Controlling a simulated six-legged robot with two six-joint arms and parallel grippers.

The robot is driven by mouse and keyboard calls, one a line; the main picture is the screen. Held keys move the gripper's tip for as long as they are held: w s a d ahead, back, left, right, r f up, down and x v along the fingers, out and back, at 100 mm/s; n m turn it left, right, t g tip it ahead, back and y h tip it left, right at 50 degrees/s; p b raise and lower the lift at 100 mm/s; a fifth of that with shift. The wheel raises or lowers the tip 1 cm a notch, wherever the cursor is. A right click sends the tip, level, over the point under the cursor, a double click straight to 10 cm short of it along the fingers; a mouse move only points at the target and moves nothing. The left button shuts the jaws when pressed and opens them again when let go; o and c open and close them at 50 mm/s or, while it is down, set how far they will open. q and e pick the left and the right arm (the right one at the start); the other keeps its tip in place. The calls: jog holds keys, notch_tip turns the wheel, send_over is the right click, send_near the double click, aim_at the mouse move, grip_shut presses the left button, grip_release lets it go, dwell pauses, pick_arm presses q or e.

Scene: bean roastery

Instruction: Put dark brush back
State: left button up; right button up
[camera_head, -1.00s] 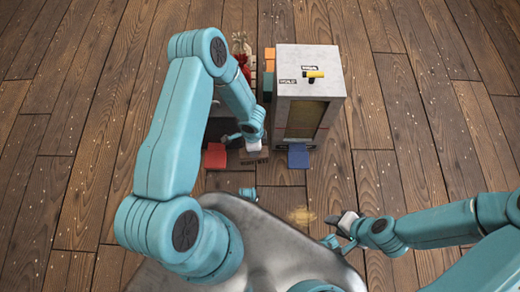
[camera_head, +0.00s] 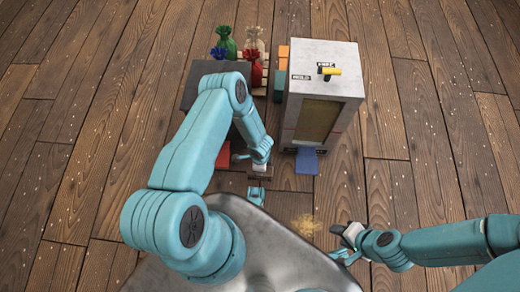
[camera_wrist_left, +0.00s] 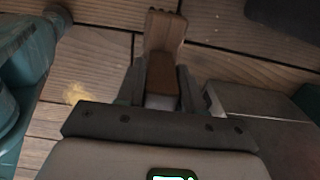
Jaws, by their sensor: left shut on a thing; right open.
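My left gripper (camera_head: 260,170) points down in front of the machines, in the middle of the head view. It is shut on a brown brush (camera_wrist_left: 162,75), which sits between the two fingers in the left wrist view. The brush's lighter wooden end (camera_wrist_left: 165,32) reaches out past the fingertips. In the head view only a small dark brown part of the brush (camera_head: 258,179) shows below the gripper. My right gripper (camera_head: 338,243) is open and empty, low over the floor at the right. I cannot make out a holder for the brush.
A grey machine (camera_head: 340,90) with a yellow handle (camera_head: 328,71) and a blue tray (camera_head: 306,162) stands right of the left gripper. A dark unit (camera_head: 203,72) stands behind my left arm, with several coloured sacks beyond. A yellowish patch (camera_head: 304,225) lies on the otherwise clear front floor.

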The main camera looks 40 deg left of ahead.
pick_arm(q)
jog(key=shift+f+b, duration=0.9)
jog(key=shift+f, duration=1.1)
jog(key=shift+f, duration=0.15)
jog(key=o, duration=1.1)
jog(key=shift+w+r, duration=0.1)
jog(key=shift+r, duration=0.2)
notch_tip(320, 180, up, 12)
jog(key=p, duration=0.5)
jog(key=shift+f, duration=0.15)
